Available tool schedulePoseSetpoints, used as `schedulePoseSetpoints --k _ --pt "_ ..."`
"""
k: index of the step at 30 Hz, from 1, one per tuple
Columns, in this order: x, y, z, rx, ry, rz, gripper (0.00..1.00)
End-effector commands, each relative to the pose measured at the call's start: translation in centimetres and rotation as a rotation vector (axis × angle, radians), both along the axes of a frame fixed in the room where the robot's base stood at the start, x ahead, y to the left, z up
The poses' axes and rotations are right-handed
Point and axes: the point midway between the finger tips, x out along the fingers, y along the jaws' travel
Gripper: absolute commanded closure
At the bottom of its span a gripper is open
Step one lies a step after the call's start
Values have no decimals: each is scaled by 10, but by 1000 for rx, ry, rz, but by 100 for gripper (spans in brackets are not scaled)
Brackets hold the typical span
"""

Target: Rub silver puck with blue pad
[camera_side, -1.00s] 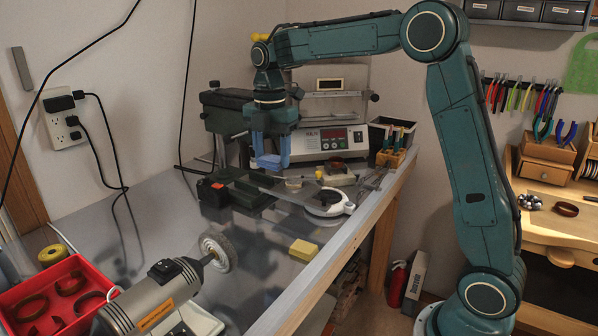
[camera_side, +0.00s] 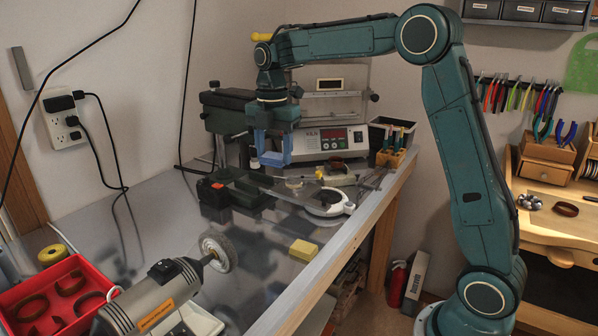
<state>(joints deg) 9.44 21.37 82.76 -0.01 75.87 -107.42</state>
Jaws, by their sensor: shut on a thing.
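My gripper (camera_side: 272,150) hangs pointing down over the back part of the bench. Its jaws are shut on a blue pad (camera_side: 272,159), which is hard to separate from the blue fingers. The pad is in the air, above and left of a small round pale disc (camera_side: 294,183), apparently the silver puck, lying on the bench. The gripper and pad are apart from the disc. The pad's underside is hidden.
A boxy device (camera_side: 330,138) stands behind. A motor with wheel (camera_side: 160,295) and red tray (camera_side: 52,293) are front left.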

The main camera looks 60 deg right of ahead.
Motion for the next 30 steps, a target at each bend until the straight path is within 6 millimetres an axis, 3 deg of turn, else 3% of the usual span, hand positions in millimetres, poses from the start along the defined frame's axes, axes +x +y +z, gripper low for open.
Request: schedulePoseSetpoints --k 18,24,30 --pt "24 -99 -12 0 0 383 70" --pt "26 -113 -15 0 0 444 70" --pt "26 -116 -15 0 0 454 70"
